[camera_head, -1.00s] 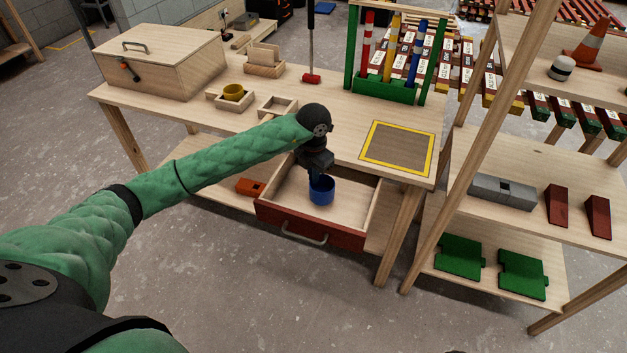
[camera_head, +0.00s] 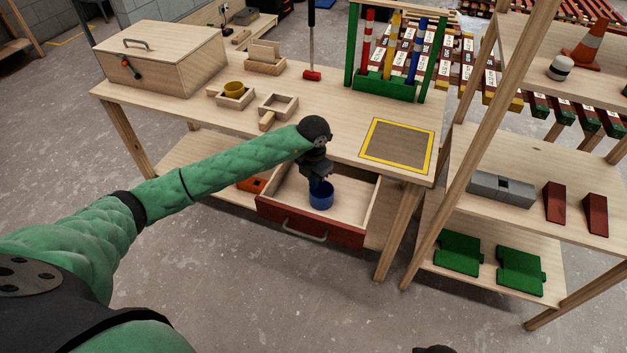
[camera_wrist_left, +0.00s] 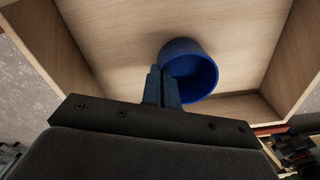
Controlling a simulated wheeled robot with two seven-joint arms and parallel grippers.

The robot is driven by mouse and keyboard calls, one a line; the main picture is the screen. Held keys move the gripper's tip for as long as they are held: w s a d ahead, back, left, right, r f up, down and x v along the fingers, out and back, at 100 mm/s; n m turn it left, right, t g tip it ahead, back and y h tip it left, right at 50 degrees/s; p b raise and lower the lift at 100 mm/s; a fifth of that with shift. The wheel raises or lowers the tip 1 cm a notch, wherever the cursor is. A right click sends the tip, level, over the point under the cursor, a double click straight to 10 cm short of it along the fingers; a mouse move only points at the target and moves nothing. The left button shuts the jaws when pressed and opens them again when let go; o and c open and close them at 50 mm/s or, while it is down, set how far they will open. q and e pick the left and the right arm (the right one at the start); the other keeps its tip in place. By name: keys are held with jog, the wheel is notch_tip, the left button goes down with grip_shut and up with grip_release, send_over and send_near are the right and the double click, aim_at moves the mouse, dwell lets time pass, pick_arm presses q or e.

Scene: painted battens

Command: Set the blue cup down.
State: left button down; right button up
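The blue cup (camera_head: 321,197) is upright inside the open drawer (camera_head: 334,235), which has a red front and a pale wooden inside. My left gripper (camera_head: 319,183) reaches down into the drawer at the cup's far side. In the left wrist view its two fingers (camera_wrist_left: 162,88) are close together with the wall of the cup (camera_wrist_left: 190,72) between them. I cannot tell whether the cup's base touches the drawer floor (camera_wrist_left: 120,35).
A shelf unit (camera_head: 470,146) stands at right. The drawer floor right of the cup is clear.

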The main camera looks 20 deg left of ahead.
pick_arm(q)
jog(key=shift+f, duration=0.1)
pick_arm(e)
jog(key=shift+r, duration=0.25)
pick_arm(q)
jog(key=c, duration=2)
grip_release()
jog(key=o, duration=0.3)
pick_arm(e)
jog(key=shift+r, duration=0.25)
